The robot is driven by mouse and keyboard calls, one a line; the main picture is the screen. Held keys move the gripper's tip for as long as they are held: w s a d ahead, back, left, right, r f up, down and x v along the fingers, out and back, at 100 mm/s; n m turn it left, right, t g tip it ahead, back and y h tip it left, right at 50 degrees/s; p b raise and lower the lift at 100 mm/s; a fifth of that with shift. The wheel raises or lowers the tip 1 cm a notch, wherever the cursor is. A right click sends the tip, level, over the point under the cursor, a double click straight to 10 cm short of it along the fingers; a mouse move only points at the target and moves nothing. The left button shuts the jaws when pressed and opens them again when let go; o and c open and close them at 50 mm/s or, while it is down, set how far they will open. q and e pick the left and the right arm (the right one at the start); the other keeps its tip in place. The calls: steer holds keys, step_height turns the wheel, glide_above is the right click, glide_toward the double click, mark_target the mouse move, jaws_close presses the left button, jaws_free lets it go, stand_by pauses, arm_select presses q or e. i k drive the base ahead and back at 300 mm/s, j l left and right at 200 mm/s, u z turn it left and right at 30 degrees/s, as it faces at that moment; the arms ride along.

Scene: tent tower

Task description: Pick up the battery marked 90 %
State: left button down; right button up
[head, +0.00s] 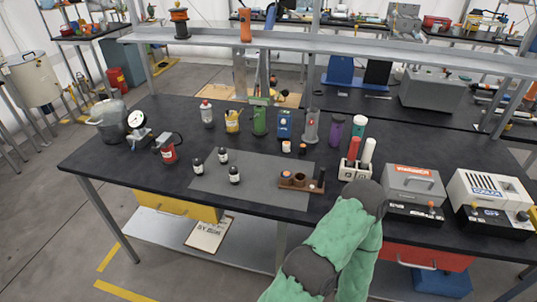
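No marking reading 90 % is legible, so I cannot tell which thing is the battery. Small dark bottles with white labels stand on and by the grey mat (214,190): a left one (198,166), a back one (223,157) and a front one (235,175). A brown wooden rack (297,187) with small round pieces sits at the mat's right side. A white holder (349,173) carries upright red and white cylinders. A green-sleeved arm of mine reaches up from the bottom to the right of the rack. Neither gripper's fingers show.
The black workbench (130,180) is bare at its front left. A pot (108,118), a gauge (136,120) and a red canister (168,153) stand left. Bottles and a blue device (285,124) line the back. Grey (414,183) and white (488,190) boxed machines stand right. A shelf (340,52) crosses above.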

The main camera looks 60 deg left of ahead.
mark_target(223, 156)
steer(key=k+j+u, duration=0.1)
steer(key=k+j, duration=0.85)
steer(key=k, duration=0.15)
steer(key=k+j+u, duration=0.1)
steer(key=u, duration=1.45)
